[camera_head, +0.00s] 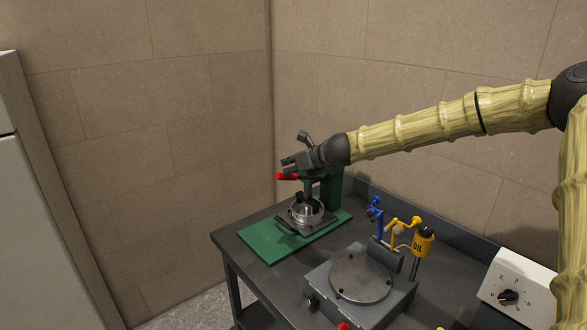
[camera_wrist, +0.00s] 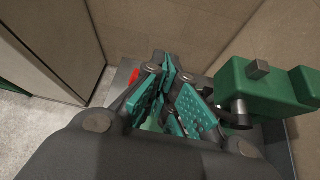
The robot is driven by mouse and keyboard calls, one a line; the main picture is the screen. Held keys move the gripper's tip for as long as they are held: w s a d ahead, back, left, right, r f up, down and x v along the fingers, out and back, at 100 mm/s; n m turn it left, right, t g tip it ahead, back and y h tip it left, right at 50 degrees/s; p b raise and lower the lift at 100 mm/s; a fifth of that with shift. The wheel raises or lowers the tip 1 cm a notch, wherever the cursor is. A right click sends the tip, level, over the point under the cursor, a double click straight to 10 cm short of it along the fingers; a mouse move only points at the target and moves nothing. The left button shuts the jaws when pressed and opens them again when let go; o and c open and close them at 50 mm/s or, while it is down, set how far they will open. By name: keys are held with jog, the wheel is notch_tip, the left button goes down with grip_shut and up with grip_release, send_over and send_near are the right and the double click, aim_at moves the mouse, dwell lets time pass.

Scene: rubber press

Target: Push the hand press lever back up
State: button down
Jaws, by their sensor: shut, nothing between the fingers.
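The green hand press (camera_head: 335,187) stands at the far left of the dark table, on a green base plate (camera_head: 268,242). The red end of its lever (camera_head: 286,176) shows just below my gripper (camera_head: 290,163) in the head view; the rest of the lever is mostly hidden. My gripper is shut and empty, and I cannot tell whether it touches the lever. In the wrist view, the teal finger pads of my gripper (camera_wrist: 172,100) show in the middle. A bit of red lever end (camera_wrist: 134,76) lies left of them, and the green press body (camera_wrist: 265,95) is at the right.
A round metal mould (camera_head: 306,212) sits on the press base. A heating unit with a round plate (camera_head: 361,279), a yellow oil can (camera_head: 423,241) and a white dial box (camera_head: 515,290) stand further right.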

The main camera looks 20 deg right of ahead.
jog(key=shift+s+d, duration=0.15)
jog(key=shift+d, duration=0.4)
jog(key=shift+s+d, duration=0.15)
jog(key=shift+d, duration=0.35)
jog(key=shift+d+f, duration=0.1)
jog(key=shift+d, duration=0.1)
jog(key=shift+a, duration=0.15)
jog(key=f+b, duration=0.2)
jog(key=a+f+b, duration=0.1)
jog(key=shift+s+f+b, duration=0.25)
jog(key=shift+s+b, duration=0.1)
jog(key=shift+s, duration=0.05)
jog(key=b, duration=0.1)
send_near(289, 179)
jog(key=shift+s+d+r, duration=0.25)
jog(key=shift+s+d, duration=0.3)
jog(key=shift+s, duration=0.05)
jog(key=shift+s+d+r, duration=0.3)
jog(key=shift+s+d, duration=0.25)
